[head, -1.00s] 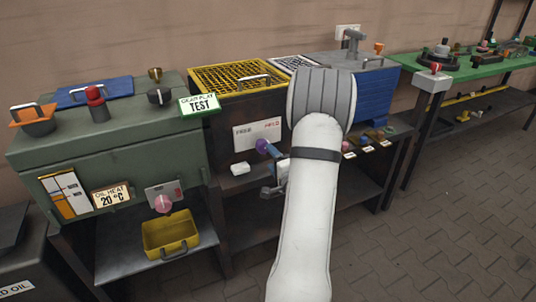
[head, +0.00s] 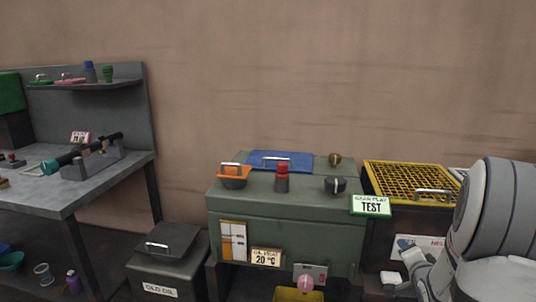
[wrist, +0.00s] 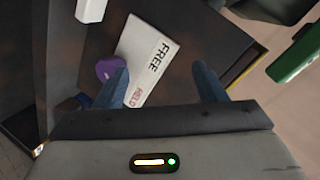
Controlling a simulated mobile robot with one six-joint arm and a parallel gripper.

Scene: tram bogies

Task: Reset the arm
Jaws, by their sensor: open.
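My gripper shows in the wrist view (wrist: 162,88), with its two blue fingers apart and nothing between them. Beyond the fingers is a white sign reading FREE and HELD (wrist: 145,58), on a dark cabinet face. A purple knob (wrist: 108,68) lies beside the left finger; I cannot tell whether they touch. In the head view my white arm fills the lower right corner and covers part of the same sign (head: 405,245). The gripper's fingers are not clear in the head view.
An OLD OIL bin (head: 168,262) and a grey workbench (head: 50,195) stand left. The wall above is clear.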

